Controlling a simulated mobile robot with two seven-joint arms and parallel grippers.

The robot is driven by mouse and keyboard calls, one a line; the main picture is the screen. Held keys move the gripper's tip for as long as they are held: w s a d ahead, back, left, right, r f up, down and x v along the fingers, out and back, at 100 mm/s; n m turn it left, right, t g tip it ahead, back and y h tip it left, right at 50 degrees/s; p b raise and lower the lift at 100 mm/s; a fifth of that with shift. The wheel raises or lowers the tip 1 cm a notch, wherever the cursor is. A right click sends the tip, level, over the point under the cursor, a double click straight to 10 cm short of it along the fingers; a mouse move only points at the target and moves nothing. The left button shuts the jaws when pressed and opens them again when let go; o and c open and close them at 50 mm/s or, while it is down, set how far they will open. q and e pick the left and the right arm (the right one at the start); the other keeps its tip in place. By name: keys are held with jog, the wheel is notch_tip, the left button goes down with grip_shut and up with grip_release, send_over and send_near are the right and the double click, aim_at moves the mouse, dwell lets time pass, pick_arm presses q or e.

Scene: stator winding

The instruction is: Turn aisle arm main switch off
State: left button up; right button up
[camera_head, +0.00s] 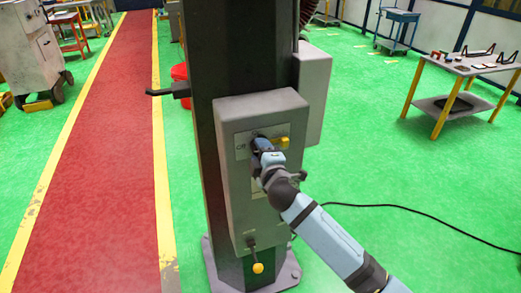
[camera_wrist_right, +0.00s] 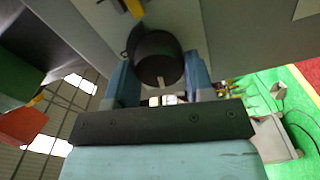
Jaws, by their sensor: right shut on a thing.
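A grey switch box (camera_head: 238,195) is fixed to the dark upright column of the aisle arm in the head view. A light plate with lettering on its left shows near the box's top. A round dark knob (camera_wrist_right: 157,58), which I take for the main switch, sits between the blue fingers of my right gripper (camera_wrist_right: 158,82) in the right wrist view. A small light mark shows on the knob's lower rim. In the head view my right gripper (camera_head: 264,149) is at the plate, shut on the knob and mostly covering it. My left gripper is not in view.
A yellow part (camera_head: 283,142) sits just right of the gripper. A black bar (camera_head: 160,92) juts left from the column (camera_head: 200,130). A cable (camera_head: 410,210) crosses the green floor. A table (camera_head: 470,66) stands at right.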

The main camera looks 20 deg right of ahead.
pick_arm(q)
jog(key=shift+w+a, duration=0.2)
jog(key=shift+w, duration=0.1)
pick_arm(e)
jog(key=shift+n, duration=1.2)
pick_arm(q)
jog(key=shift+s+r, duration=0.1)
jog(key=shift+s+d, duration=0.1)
pick_arm(e)
jog(key=o, duration=0.9)
jog(key=shift+f, duration=0.1)
